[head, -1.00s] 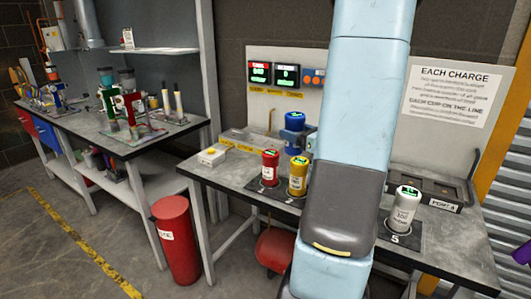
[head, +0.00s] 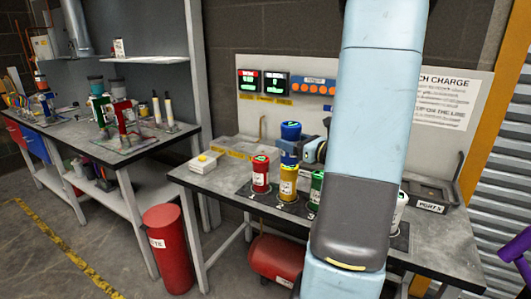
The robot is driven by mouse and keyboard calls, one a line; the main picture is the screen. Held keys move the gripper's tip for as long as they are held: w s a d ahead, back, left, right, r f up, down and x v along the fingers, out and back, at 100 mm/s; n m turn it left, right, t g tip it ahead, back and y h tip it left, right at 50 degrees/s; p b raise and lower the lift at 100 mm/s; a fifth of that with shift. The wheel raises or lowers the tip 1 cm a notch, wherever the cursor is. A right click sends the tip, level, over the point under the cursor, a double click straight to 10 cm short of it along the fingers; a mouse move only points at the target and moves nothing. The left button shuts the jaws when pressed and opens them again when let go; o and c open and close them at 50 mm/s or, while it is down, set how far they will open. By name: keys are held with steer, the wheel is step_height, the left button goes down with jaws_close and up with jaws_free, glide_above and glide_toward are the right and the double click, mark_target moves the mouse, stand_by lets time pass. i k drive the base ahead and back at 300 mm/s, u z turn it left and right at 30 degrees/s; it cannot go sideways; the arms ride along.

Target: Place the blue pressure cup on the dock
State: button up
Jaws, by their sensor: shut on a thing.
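The blue pressure cup (head: 290,131) is upright at the back of the bench, behind the yellow cup. My gripper (head: 303,151) reaches it from the right and is shut on it; the fingertips are small and partly hidden. I cannot tell whether the cup's base touches anything, because the front cups hide it. No dock is clearly identifiable. A black tray marked as a port (head: 431,206) lies at the bench's right end, partly behind my arm.
A red cup (head: 260,176), a yellow cup (head: 288,184) and a green cup (head: 316,188) stand in front. A pale cup (head: 398,212) shows right of my arm. A white button box (head: 205,162) is on the left. The upright back panel (head: 300,120) limits the rear.

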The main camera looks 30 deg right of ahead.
mark_target(263, 152)
steer(key=i, duration=1)
steer(key=u, duration=0.05)
